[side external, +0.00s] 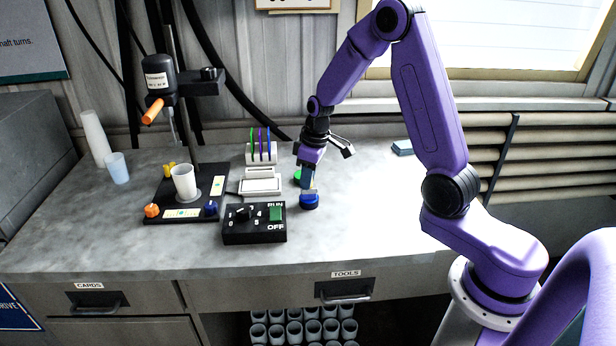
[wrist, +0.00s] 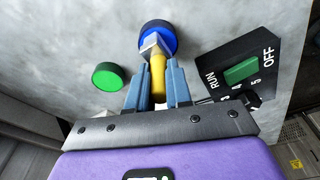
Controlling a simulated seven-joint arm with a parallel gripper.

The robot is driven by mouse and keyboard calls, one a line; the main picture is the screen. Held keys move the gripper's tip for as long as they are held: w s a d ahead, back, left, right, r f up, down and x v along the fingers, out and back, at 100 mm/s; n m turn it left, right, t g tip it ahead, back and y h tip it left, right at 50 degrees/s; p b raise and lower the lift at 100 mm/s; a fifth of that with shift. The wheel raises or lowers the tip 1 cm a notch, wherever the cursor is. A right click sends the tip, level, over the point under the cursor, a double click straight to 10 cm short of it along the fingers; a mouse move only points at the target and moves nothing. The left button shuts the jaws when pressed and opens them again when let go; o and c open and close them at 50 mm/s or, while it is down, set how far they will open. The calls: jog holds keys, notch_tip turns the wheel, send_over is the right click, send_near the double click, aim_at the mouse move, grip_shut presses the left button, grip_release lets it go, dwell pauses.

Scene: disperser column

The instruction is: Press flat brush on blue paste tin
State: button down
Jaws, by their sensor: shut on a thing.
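The blue paste tin (side external: 309,202) stands on the bench below my gripper; it also shows in the wrist view (wrist: 157,31). My gripper (wrist: 158,88) is shut on the flat brush, whose yellow handle (wrist: 158,78) sits between the blue-grey fingers. The brush's pale metal end (wrist: 154,44) lies over the blue tin in the wrist view. In the side view my gripper (side external: 308,178) points down right above the tin, and the brush end reaches the tin's top. I cannot tell whether the bristles touch the paste.
A green tin (side external: 297,175) stands just behind the gripper. The black control box (side external: 254,223) with a green switch is left of the blue tin. The disperser (side external: 170,90) with a white cup (side external: 184,182) stands further left. The bench to the right is mostly clear.

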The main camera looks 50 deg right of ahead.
dwell(0.3)
jog(key=shift+r, duration=3.5)
